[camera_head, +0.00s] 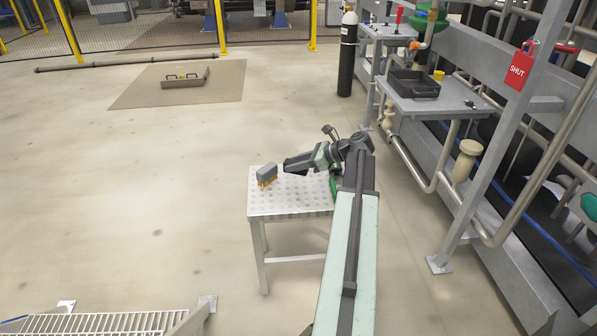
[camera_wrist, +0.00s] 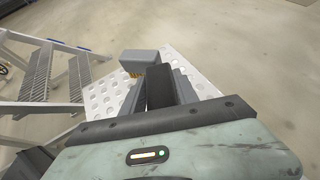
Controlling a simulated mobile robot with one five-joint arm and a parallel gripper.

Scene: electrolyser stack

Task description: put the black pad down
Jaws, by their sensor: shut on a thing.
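My gripper (camera_head: 297,163) is held above a small metal table (camera_head: 290,203) with a dotted top. In the wrist view my gripper (camera_wrist: 161,82) is shut on the black pad (camera_wrist: 159,90), a dark upright slab between the two grey fingers. The tabletop (camera_wrist: 104,97) shows beneath and around them. The pad's lower edge is hidden, so I cannot tell whether it touches the table. In the head view I cannot clearly separate the pad from the dark fingers.
A grey block with yellow at its base (camera_head: 266,175) stands on the table, left of my gripper; it also shows in the wrist view (camera_wrist: 139,58). Metal steps (camera_wrist: 52,78) stand left there. A shelf with a dark tray (camera_head: 413,85) is at right. Open floor lies left.

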